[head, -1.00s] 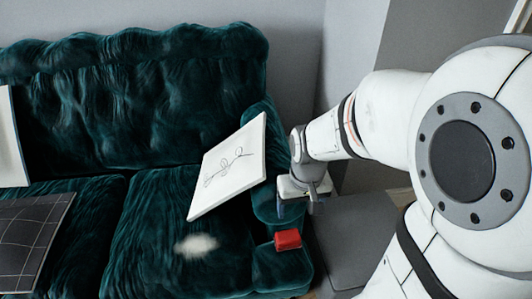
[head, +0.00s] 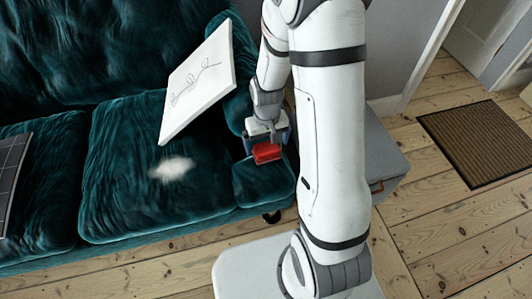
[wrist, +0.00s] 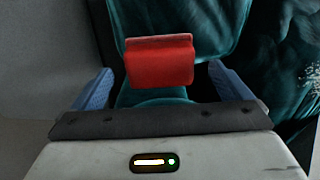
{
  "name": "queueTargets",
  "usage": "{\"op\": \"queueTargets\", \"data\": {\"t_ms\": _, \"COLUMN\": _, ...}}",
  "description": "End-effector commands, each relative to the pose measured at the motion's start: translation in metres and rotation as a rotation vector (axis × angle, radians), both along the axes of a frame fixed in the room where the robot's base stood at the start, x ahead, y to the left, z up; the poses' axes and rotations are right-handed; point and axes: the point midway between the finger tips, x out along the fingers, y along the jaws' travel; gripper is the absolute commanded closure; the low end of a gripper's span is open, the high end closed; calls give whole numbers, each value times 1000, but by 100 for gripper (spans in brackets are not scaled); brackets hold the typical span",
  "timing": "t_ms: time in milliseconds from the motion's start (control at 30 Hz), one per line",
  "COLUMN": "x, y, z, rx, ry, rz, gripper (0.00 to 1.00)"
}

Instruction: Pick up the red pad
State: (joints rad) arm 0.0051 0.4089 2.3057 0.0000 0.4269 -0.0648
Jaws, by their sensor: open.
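The red pad (head: 266,153) is a small red block on the front end of the teal sofa's right arm. In the wrist view the red pad (wrist: 160,62) shows whole, ahead of the palm and between the two blue fingers. My gripper (head: 267,143) is right at the pad in the head view, with a blue finger to either side. In the wrist view my gripper (wrist: 160,85) is open, its fingers spread wider than the pad. A gap shows between each finger and the pad, and nothing is held.
The teal sofa (head: 120,190) carries a white canvas with a plant drawing (head: 197,80), a pale fluffy patch (head: 172,168) and a dark gridded panel (head: 12,170). A grey box (head: 385,150) stands right of the sofa. A brown doormat (head: 480,140) lies on open floorboards.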

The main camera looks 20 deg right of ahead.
Motion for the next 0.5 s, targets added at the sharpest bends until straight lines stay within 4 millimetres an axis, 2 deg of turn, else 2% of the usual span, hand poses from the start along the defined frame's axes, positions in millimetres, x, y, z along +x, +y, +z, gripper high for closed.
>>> {"op": "queueTargets", "data": {"t_ms": 33, "x": 2, "y": 0, "z": -14, "rx": 0, "ry": 2, "rz": 0, "gripper": 3}}
{"op": "queueTargets", "data": {"t_ms": 167, "x": 2, "y": 0, "z": -29, "rx": 0, "ry": 1, "rz": -1, "gripper": 3}}
{"op": "queueTargets", "data": {"t_ms": 400, "x": 2, "y": 0, "z": -29, "rx": 0, "ry": 0, "rz": -1, "gripper": 3}}
{"op": "queueTargets", "data": {"t_ms": 500, "x": 2, "y": 0, "z": -29, "rx": 0, "ry": 0, "rz": -1, "gripper": 11}}
